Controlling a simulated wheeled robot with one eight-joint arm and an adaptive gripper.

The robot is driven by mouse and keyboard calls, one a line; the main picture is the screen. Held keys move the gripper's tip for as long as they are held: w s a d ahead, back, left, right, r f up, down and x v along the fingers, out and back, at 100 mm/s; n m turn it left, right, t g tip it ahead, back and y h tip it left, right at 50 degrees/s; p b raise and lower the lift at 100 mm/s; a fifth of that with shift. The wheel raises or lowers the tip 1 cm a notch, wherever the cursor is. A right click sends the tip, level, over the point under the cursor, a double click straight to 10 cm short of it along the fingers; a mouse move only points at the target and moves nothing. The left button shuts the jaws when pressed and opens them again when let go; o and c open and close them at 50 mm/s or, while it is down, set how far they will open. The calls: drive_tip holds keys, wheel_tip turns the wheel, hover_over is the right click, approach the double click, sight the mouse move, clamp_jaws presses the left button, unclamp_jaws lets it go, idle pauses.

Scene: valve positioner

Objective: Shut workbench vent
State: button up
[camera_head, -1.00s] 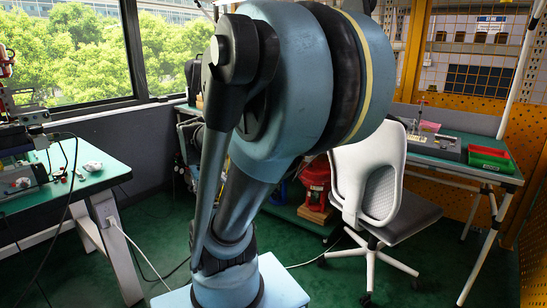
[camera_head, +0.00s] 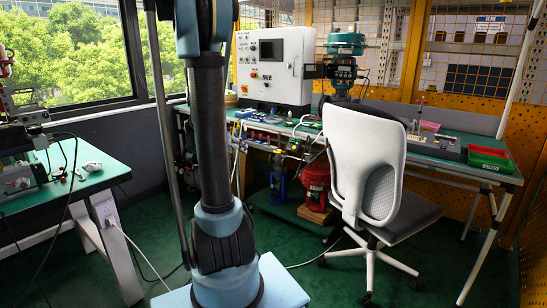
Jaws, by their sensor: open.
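The green-topped workbench (camera_head: 455,168) runs along the back of the room. A row of small red and blue fittings (camera_head: 268,117) sits near its front edge, with tubes below them. They are too small to tell which one is the vent or whether it is open. A white control box (camera_head: 274,67) with a screen and buttons stands behind them. A teal-topped valve positioner (camera_head: 344,45) with a dark body stands right of the box. My arm rises in front of the bench's left part and hides some of it. My gripper is out of view.
A white chair (camera_head: 368,165) stands close in front of the bench. Red and blue vessels (camera_head: 315,183) stand under the bench. Another green table (camera_head: 100,172) is at the left. A green-and-red tray (camera_head: 489,158) sits at the bench's right. Green floor is clear at lower right.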

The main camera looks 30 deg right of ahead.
drive_tip(key=w+d+f+m+h, duration=0.2)
drive_tip(key=w+d, duration=0.4)
drive_tip(key=w, duration=0.1)
drive_tip(key=m+t+h, duration=0.2)
drive_tip(key=m+h, duration=0.1)
drive_tip(key=h, duration=0.2)
approach(277, 152)
drive_tip(key=x, duration=0.8)
drive_tip(key=shift+w+f, duration=0.35)
drive_tip(key=c, duration=1.1)
